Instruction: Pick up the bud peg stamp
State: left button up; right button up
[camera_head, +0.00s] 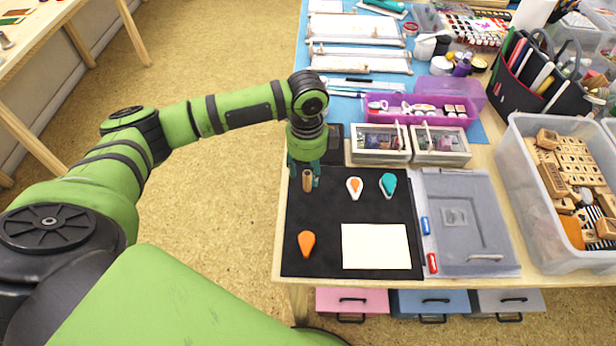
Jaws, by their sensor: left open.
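A small upright wooden peg (307,182), which looks like the bud peg stamp, stands near the upper left corner of the black mat (330,215). My left gripper (305,176) points down over the peg, with its teal fingers on either side of it. The gripper is open; whether a finger touches the peg cannot be told. The stamp's face is hidden. My right gripper is not in view.
Drop-shaped inkpads lie on the mat: an orange one (306,243), a white-rimmed orange one (355,187) and a teal one (388,184). A cream sheet (375,246) lies at the front. Lidded boxes (380,157) stand behind; a grey case (465,215) is at the right.

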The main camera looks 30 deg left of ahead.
aim_at(307, 173)
pick_arm(q)
notch_tip(307, 173, down, 3)
jog(key=shift+w+r, duration=0.1)
jog(key=shift+r, duration=0.1)
jog(key=shift+f, duration=0.3)
jog(key=c, duration=0.8)
jog(key=shift+c, duration=0.7)
jog(key=shift+r, duration=0.45)
jog(key=r, duration=0.3)
jog(key=shift+d+r+b, duration=0.3)
jog(key=shift+d+r, duration=0.05)
jog(key=shift+d, duration=0.05)
jog(key=s+d+r, duration=0.3)
jog(key=d+r, duration=0.3)
jog(key=d, duration=0.4)
jog(key=shift+s+r+b, duration=0.25)
jog(key=shift+s+b, duration=0.1)
jog(key=shift+b, duration=0.05)
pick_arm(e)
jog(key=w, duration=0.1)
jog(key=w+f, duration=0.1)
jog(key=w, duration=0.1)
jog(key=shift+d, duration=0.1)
pick_arm(q)
jog(key=shift+d, duration=0.1)
grip_shut()
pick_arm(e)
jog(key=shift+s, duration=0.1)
